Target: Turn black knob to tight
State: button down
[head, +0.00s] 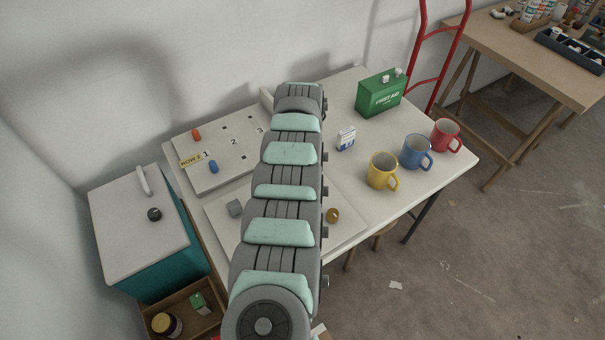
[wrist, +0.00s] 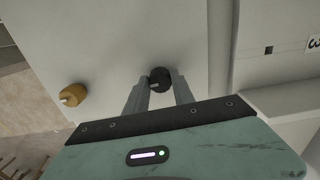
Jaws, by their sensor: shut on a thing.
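The black knob (wrist: 160,78) sits on a pale panel (wrist: 115,40) in the wrist view. My gripper (wrist: 159,84) has one finger on each side of the knob and is shut on it. A small light mark shows on the knob's lower left; I cannot read any tight marking. A yellow-orange knob (wrist: 73,95) is to its left on the same panel.
A numbered board (head: 220,172) with a red and a blue peg lies behind the panel. Yellow (head: 381,171), blue (head: 416,152) and red (head: 446,136) mugs stand at the right. A green first-aid box (head: 381,93) stands at the back. A teal box (head: 178,264) stands left.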

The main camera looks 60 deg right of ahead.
jog(key=shift+d+r+m, duration=0.1)
jog(key=shift+r+m, duration=0.05)
jog(key=shift+m, duration=0.25)
jog(key=c, duration=1.1)
grip_release()
jog(key=shift+o, duration=0.2)
notch_tip(320, 180, up, 11)
